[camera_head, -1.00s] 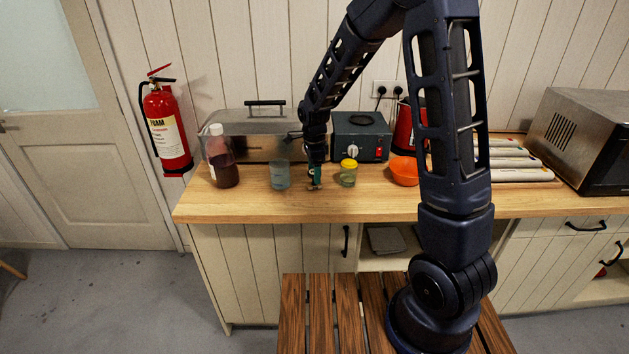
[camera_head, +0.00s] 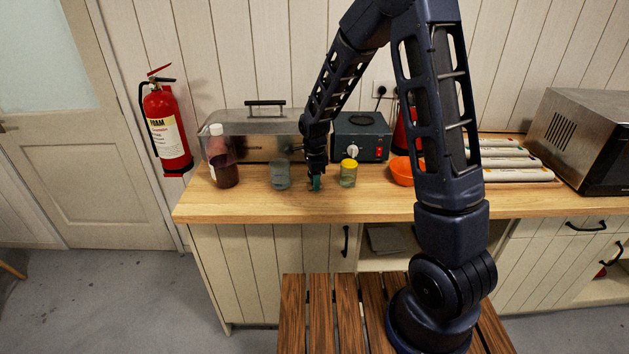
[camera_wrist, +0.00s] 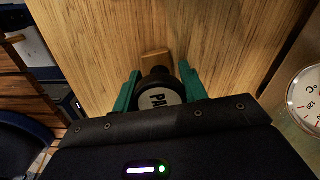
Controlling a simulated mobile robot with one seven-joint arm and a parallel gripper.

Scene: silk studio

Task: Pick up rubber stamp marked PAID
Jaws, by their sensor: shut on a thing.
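The rubber stamp (camera_wrist: 160,96) shows in the wrist view, with a dark round handle, a pale top with the letters "PA" visible, and a wooden base (camera_wrist: 155,58). My gripper (camera_wrist: 158,82) has its green fingers on either side of the handle and is shut on it. The rest of the lettering is hidden by the gripper body. In the head view my gripper (camera_head: 316,184) is low at the wooden counter (camera_head: 260,205), between a glass beaker and a yellow-lidded jar. The stamp is too small and covered to make out there. I cannot tell whether its base touches the counter.
A glass beaker (camera_head: 280,175) stands left of my gripper, a yellow-lidded jar (camera_head: 348,174) right. A dark red bottle (camera_head: 222,164) is farther left, an orange bowl (camera_head: 402,171) farther right. A steel box (camera_head: 250,132) and a hot plate unit (camera_head: 361,137) stand behind. The counter's front strip is clear.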

